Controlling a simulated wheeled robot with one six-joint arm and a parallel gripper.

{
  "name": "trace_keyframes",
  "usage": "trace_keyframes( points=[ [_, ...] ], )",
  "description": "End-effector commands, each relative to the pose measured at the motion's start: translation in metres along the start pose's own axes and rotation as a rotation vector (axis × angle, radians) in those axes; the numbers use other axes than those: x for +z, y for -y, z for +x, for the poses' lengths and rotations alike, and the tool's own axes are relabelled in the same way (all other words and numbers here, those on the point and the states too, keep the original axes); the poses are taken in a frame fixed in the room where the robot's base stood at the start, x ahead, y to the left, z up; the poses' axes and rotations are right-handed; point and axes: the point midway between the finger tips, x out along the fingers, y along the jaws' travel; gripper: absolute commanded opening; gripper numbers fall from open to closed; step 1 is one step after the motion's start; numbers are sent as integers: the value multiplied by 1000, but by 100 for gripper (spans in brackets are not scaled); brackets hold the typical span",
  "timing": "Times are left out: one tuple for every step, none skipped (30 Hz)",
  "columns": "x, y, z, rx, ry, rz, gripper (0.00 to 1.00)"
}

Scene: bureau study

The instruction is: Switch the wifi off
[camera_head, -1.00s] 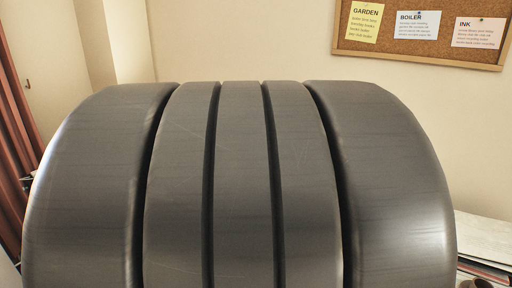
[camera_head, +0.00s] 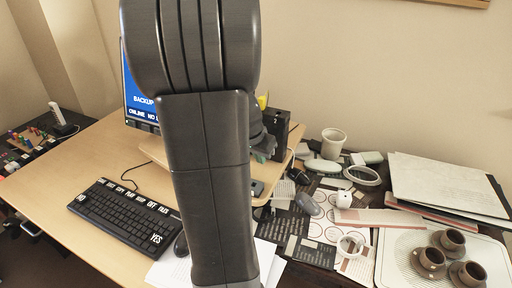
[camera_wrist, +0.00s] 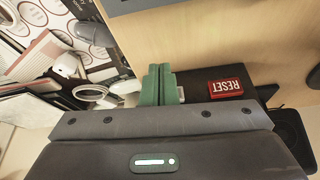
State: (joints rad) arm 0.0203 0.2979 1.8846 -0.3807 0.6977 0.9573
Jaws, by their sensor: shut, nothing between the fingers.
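In the wrist view, the green fingers of my gripper (camera_wrist: 158,72) are closed together with nothing between them. They are in front of a black box (camera_wrist: 196,82) with a red RESET label (camera_wrist: 230,87), which appears upside down. A small pale part (camera_wrist: 181,94) shows just right of the fingers; I cannot tell if it is a switch or if they touch it. In the head view, a black box marked 2 (camera_head: 277,128) stands on the desk behind my arm, and my gripper (camera_head: 263,154) is partly hidden beside it. No wifi label is readable.
A monitor (camera_head: 140,95) reads BACKUP and is partly covered by my arm. A keyboard (camera_head: 125,213) with labelled keys lies on the desk (camera_head: 100,150). On the right are papers (camera_head: 440,180), a white mug (camera_head: 333,142) and a tray (camera_head: 395,262) with brown cups. A power strip (camera_head: 62,120) is far left.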

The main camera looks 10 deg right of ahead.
Motion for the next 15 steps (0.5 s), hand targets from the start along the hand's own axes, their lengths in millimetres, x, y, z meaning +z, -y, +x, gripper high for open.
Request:
trace_keyframes(
  points=[
    [1,-1,11,2,4,0,0],
    [-7,0,9,1,1,3,0],
    [-14,0,10,1,0,4,0],
    [-18,0,12,1,1,3,0],
    [-21,-1,13,1,1,3,0],
    [-25,0,15,0,1,3,0],
    [-28,0,16,0,1,3,0],
    [-30,0,17,0,2,2,0],
    [-32,0,18,0,2,2,0],
    [-34,0,19,0,2,2,0],
    [-35,0,19,-1,1,2,0],
    [-36,0,19,-1,1,1,0],
    [-37,0,20,-1,1,1,0],
    [-37,0,20,-1,1,1,0],
    [-37,0,20,-1,1,0,0]
  ],
)
